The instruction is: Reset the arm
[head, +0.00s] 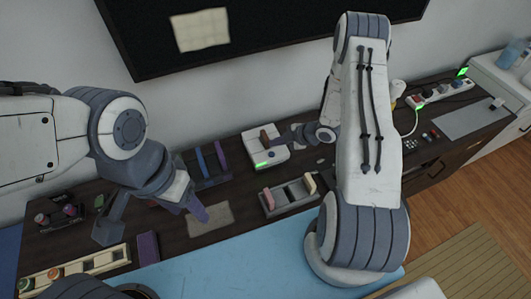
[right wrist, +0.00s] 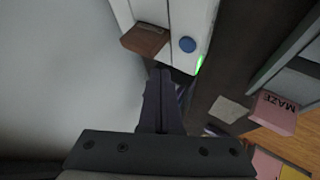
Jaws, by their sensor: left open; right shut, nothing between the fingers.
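My left gripper (head: 152,214) is open and empty above the left part of the dark table. One of its fingers hangs over the area near a beige mat. My right arm reaches across the table toward a white device (head: 262,158) with a green light. My right gripper (right wrist: 160,80) is shut with nothing in it, and its tips point toward the device in the right wrist view. A brown block (right wrist: 145,39) sits at the device's slot, near a blue button (right wrist: 187,44).
A grey tray (head: 289,205) holds pink and tan pieces. A beige mat (head: 215,222) lies left of it. A dark rack (head: 213,180) with coloured strips stands behind. A power strip (head: 440,93) is at the back right. A black screen (head: 260,60) hangs on the wall.

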